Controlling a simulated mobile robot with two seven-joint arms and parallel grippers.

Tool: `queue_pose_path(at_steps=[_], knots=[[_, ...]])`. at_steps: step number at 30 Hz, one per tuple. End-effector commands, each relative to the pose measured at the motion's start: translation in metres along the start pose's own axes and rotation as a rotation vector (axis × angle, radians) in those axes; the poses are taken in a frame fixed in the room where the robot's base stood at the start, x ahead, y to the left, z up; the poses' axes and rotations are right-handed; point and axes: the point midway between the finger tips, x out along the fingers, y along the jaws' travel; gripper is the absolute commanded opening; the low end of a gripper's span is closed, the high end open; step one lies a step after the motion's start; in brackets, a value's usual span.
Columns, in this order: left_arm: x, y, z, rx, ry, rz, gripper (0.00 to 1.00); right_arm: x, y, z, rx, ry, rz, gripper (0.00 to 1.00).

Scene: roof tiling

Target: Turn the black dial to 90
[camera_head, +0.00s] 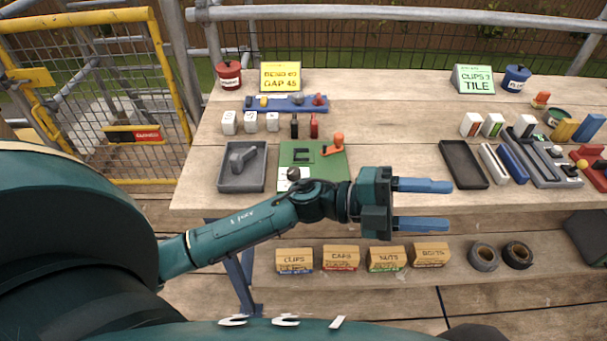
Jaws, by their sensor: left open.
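A yellow sign (281,77) reading "BEND 90 GAP 45" stands at the back left of the table. In front of it lies a blue strip (284,106) bearing small knobs in yellow, a dark or grey colour and red (319,100). The dark knob (298,99) may be the black dial, but it is too small to be sure and its setting cannot be read. My left gripper is well to the right and nearer me than the strip. My right gripper is not in view.
A green board (326,170) with an orange-handled part and a grey tray (263,167) lie behind my left arm. Black (294,127) and red bottles stand before the strip. Labelled boxes (341,258) sit on the lower shelf.

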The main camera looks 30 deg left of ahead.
Motion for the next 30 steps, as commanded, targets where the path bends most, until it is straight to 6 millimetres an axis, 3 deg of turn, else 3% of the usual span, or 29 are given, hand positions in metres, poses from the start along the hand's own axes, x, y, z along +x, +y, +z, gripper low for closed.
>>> queue_pose_path(at_steps=[4,8,11,16,18,22,26,30], knots=[[-0.013,0.021,0.001,0.319,0.304,0.382,0.52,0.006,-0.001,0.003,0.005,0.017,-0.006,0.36],[-0.062,0.032,0.034,0.515,0.460,0.795,0.52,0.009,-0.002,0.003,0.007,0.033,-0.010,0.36],[-0.115,0.019,0.072,0.604,0.494,1.138,0.52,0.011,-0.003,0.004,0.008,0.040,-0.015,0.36],[-0.200,-0.038,0.120,0.622,0.413,1.616,0.52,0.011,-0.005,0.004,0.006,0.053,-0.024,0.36],[-0.224,-0.060,0.129,0.603,0.365,1.740,0.52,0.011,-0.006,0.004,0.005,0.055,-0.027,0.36],[-0.247,-0.083,0.134,0.574,0.312,1.859,0.52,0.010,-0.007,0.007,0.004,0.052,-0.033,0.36],[-0.253,-0.080,0.137,0.564,0.304,1.882,0.52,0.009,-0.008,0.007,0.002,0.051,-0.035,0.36],[-0.259,-0.059,0.141,0.562,0.309,1.879,0.52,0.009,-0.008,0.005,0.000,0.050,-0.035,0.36]])
